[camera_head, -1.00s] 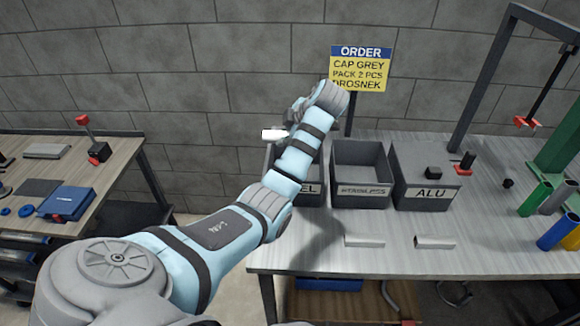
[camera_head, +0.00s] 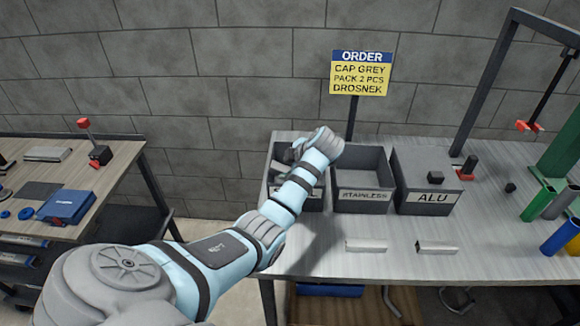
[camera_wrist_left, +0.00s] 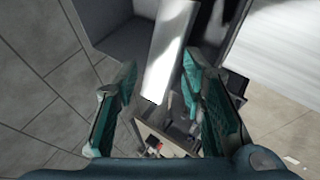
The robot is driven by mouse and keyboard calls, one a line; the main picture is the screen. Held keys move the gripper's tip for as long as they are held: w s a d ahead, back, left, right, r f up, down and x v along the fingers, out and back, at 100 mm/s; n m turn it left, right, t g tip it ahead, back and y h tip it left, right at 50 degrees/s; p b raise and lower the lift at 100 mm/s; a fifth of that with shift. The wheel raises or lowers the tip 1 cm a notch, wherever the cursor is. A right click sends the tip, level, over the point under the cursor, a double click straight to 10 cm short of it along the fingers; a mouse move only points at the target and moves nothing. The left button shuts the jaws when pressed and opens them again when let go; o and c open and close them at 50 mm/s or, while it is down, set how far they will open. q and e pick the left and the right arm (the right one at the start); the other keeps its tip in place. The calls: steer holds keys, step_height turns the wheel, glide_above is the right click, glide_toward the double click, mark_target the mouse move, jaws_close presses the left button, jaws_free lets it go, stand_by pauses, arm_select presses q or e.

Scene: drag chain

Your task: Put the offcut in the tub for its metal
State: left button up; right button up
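The offcut is a pale metal bar (camera_wrist_left: 170,50) in the left wrist view, lying lengthwise between and beyond my fingers. My left gripper (camera_wrist_left: 160,62) looks open around it, with a gap at the left finger. In the head view my left gripper (camera_head: 285,160) is low at the leftmost tub (camera_head: 312,204), whose label is mostly covered by my arm. The offcut cannot be made out there. The middle tub (camera_head: 363,205) reads STAINLESS and the right tub (camera_head: 425,208) reads ALU. My right gripper is not in view.
Two metal pieces, one on the left (camera_head: 366,245) and one on the right (camera_head: 437,247), lie on the bench in front of the tubs. An order sign (camera_head: 360,73) stands behind. A green press frame (camera_head: 555,150) and coloured tubes are at the right. A side table (camera_head: 115,160) is at the left.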

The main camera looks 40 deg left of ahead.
arm_select(q)
steer(key=shift+r, duration=0.2)
steer(key=p+v, duration=0.1)
steer(key=v, duration=1.1)
